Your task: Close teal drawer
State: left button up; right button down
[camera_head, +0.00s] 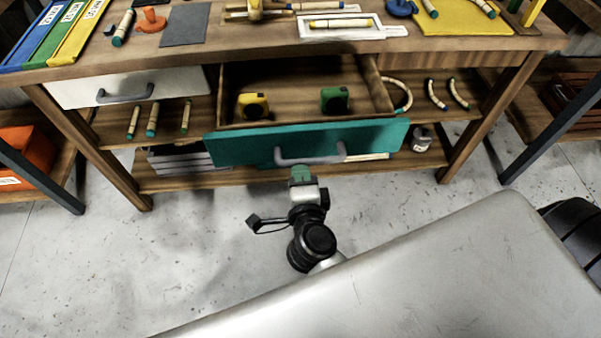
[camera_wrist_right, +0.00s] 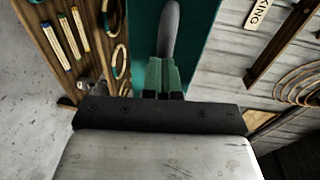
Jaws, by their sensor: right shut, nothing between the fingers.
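The teal drawer (camera_head: 235,147) is pulled out of the workbench in the head view, with its wooden inside showing. A yellow tape measure (camera_head: 253,105) and a green tape measure (camera_head: 335,99) lie in it. Its grey handle (camera_head: 310,156) is on the front. My right gripper (camera_head: 301,175) is shut and empty, just below the handle in the head view. In the right wrist view the green fingertips (camera_wrist_right: 162,75) are together near the handle (camera_wrist_right: 168,30) and the teal front (camera_wrist_right: 200,40). I cannot tell whether they touch it. My left gripper is not in view.
A white drawer (camera_head: 125,88) is at the left of the bench, apparently shut. Rattan pieces (camera_head: 152,119) lie on the shelf below. The bench top (camera_head: 235,43) holds binders, trays and tools. Bench legs (camera_head: 487,118) stand at both sides. The floor (camera_head: 180,250) in front is clear.

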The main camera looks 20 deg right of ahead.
jog(key=shift+w, duration=0.1)
jog(key=p, duration=0.6)
send_near(290, 100)
jog(key=w, duration=0.3)
jog(key=w+d+r, duration=0.1)
jog(key=w, duration=0.1)
jog(key=w+d+r, duration=0.1)
jog(key=w, duration=0.2)
jog(key=shift+w+d+b, duration=0.25)
jog(key=shift+w+b, duration=0.05)
jog(key=shift+w+d, duration=0.15)
jog(key=shift+w, duration=0.3)
jog(key=shift+r, duration=0.3)
jog(key=shift+r, duration=0.1)
